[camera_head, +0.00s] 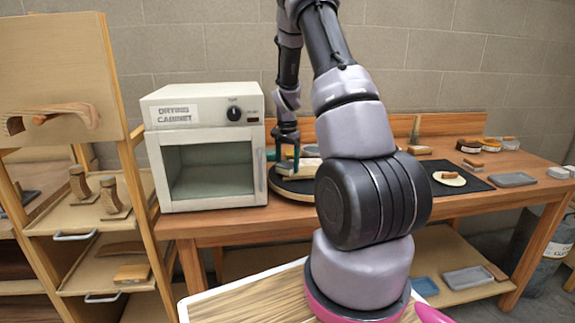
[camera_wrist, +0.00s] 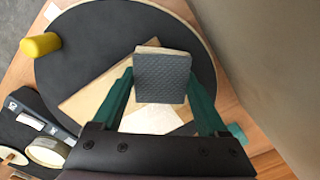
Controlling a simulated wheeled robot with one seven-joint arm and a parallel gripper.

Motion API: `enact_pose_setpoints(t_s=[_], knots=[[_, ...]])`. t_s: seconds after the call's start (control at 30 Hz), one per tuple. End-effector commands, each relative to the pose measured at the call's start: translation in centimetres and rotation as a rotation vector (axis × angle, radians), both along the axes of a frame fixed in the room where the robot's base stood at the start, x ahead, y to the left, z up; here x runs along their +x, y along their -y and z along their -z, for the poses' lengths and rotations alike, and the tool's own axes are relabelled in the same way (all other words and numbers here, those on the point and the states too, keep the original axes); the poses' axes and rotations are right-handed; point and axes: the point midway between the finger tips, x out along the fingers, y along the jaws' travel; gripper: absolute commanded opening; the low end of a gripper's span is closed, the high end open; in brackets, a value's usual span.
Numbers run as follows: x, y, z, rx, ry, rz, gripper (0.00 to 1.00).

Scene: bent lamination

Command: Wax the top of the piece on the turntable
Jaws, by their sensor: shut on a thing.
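The turntable is a dark disc with a wooden rim; it fills the wrist view (camera_wrist: 205,75) and stands right of the drying cabinet in the head view (camera_head: 283,190). A pale wooden piece (camera_wrist: 90,102) lies on the disc, partly hidden by my gripper and what it holds. My gripper (camera_wrist: 161,85), with green fingers, is shut on a block with a grey textured face and a pale edge (camera_wrist: 162,77). It is over the piece; I cannot tell if the block touches it. In the head view, my gripper (camera_head: 284,155) is above the turntable.
A yellow knob (camera_wrist: 40,46) stands at the disc's edge. The drying cabinet (camera_head: 208,145) stands close on the left. On the right are a dark mat (camera_head: 470,188), several tins (camera_head: 468,146) and a grey tray (camera_head: 512,179). A wall is behind the bench.

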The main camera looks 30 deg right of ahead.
Motion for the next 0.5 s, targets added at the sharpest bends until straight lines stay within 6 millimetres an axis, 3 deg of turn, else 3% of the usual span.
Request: enact_pose_setpoints(t_s=[0.07, 0.13, 0.5], knots=[[0.0, 0.1, -0.4, 0.0, 0.001, 0.001, 0.32], [0.0, 0.2, -2.3, -0.001, 0.005, 0.001, 0.32], [-0.5, 0.4, -5.5, 0.0, 0.001, 0.0, 0.32]])
